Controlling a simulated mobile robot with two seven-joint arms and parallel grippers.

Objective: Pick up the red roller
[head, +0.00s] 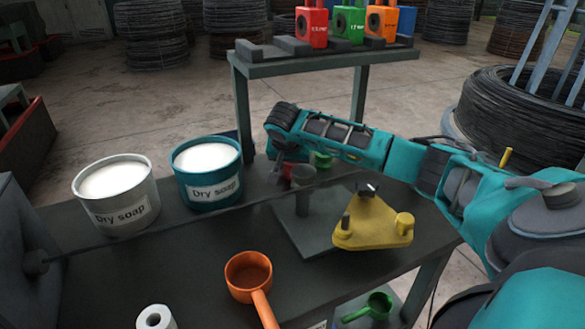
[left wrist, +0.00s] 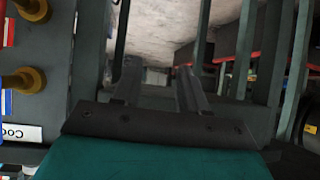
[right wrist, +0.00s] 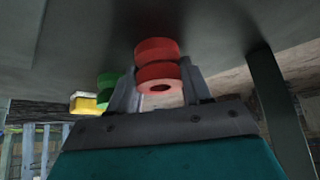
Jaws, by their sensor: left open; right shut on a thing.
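The red roller (right wrist: 158,70) is a short, spool-like cylinder with a hole in its end. In the right wrist view it sits between the fingers of my right gripper (right wrist: 152,88), which is shut on it. In the head view, a small dark red part of the roller (head: 286,171) shows below my right wrist, near the back edge of the bench; the fingers are mostly hidden there. My left gripper (left wrist: 158,85) is open and empty in its wrist view, and it is outside the head view.
A green roller (head: 320,160) is beside the red one. A grey post (head: 303,178) and a yellow three-cornered plate (head: 372,228) stand in front. Two Dry soap buckets (head: 125,207) (head: 217,186) are at left. An orange ladle (head: 248,270) lies in front. A shelf (head: 320,62) with colored blocks rises behind.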

